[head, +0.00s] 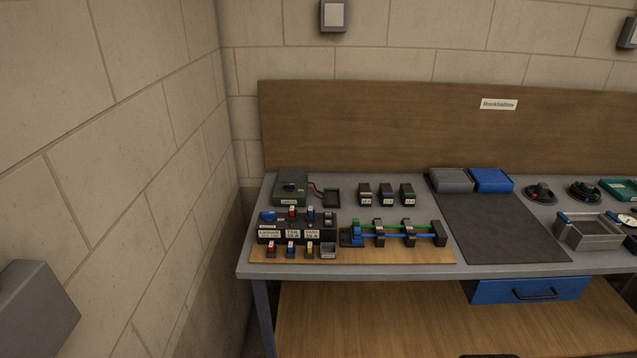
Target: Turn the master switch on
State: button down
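A black chassis block (296,230) with white labels stands at the left of the workbench, on a wooden board. A blue switch-like part (267,216) sits at its top left, and a small black-and-grey part (328,219) at its top right. I cannot tell which of these is the master switch, and the labels and switch positions are too small to read. My gripper is not in view.
The bench (400,262) stands near a block wall on the left. Right of the chassis are coloured rails (395,233), then a clear dark mat (492,228). Small labelled blocks (386,195) stand behind. A metal tray (588,231) is at the right, a blue drawer (528,291) below.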

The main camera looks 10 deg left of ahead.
aim_at(269, 216)
jog(key=i+j+u, duration=0.15)
jog(key=i+j, duration=0.3)
jog(key=i+j+u, duration=0.1)
jog(key=i+j, duration=0.25)
jog(key=i, duration=0.25)
